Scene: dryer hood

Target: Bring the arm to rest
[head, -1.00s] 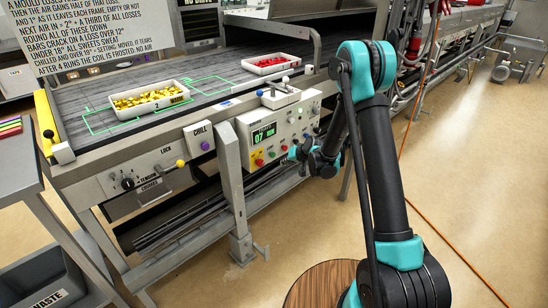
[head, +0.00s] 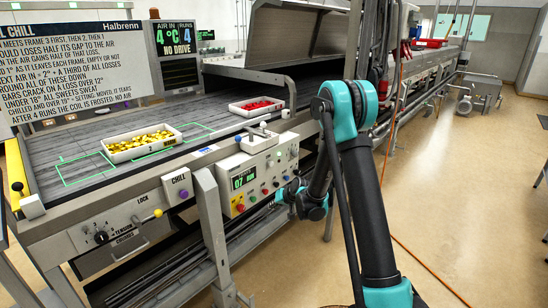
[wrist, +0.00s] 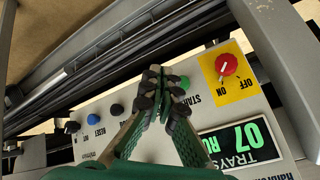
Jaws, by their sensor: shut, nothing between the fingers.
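My arm with teal joints rises at the right of the head view and folds down toward the machine. The panel lies beyond the fingers, with a green START button (wrist: 184,82) close by the tips in the picture. I cannot tell the exact distance between the fingers and the panel.
The conveyor (head: 70,140) carries a tray of yellow sweets (head: 112,147) and a tray of red sweets (head: 238,110). A red knob (wrist: 228,64) sits on a yellow plate. A board of text (head: 70,65) and a sign reading NO DRIVE (head: 176,77) stand behind. Open floor (head: 470,190) lies right.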

